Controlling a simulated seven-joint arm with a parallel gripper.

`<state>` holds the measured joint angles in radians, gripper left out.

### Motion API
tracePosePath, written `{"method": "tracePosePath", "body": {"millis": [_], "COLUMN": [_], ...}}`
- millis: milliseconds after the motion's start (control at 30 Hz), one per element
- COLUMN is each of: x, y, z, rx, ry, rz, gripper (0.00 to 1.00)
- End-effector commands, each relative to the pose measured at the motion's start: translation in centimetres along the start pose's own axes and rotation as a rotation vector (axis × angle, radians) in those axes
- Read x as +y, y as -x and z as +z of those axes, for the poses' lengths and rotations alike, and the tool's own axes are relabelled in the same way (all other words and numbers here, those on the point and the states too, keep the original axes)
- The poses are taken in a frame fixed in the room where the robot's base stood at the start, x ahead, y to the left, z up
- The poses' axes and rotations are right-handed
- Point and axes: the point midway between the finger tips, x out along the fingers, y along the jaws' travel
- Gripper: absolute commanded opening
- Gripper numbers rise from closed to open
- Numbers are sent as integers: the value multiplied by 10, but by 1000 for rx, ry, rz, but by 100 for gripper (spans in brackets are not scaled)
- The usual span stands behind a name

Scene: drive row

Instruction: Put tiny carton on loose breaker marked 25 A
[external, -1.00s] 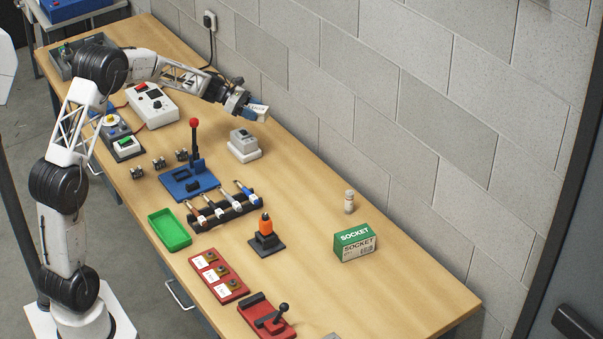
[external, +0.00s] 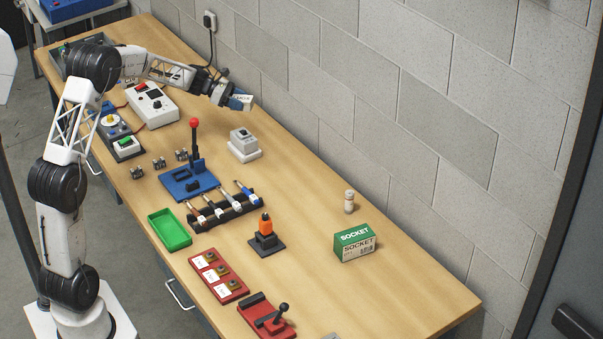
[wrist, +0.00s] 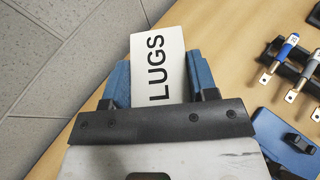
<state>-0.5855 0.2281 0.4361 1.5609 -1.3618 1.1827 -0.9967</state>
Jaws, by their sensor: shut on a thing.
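The tiny carton, white with LUGS printed in black, shows in the wrist view (wrist: 160,62) between the blue fingers of my gripper (wrist: 160,80). In the external view the carton (external: 246,99) is held by my gripper (external: 240,102) above the back of the bench, near the wall. The gripper is shut on it, and the carton is clear of the bench top. No 25 A marking can be read in the external view, so I cannot tell which item is the loose breaker. A grey device on a white block (external: 244,146) stands below and slightly in front of the gripper.
A blue base with a red-knobbed upright lever (external: 194,145) stands in front. Several handled pieces lie in a black rack (external: 230,209). A green tray (external: 169,230), an orange-topped piece (external: 266,232) and a green SOCKET box (external: 354,243) stand nearer. The cinder-block wall bounds the back.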

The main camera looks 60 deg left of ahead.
Motion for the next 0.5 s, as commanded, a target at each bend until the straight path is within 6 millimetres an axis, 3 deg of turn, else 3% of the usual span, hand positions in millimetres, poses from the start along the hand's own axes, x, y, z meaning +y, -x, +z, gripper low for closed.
{"method": "tracePosePath", "body": {"millis": [300, 500], "x": [0, 0], "y": [-14, -16], "z": [-34, -38], "rx": [-1, -1], "ry": [2, 0], "rz": [0, 0], "gripper": [25, 25]}}
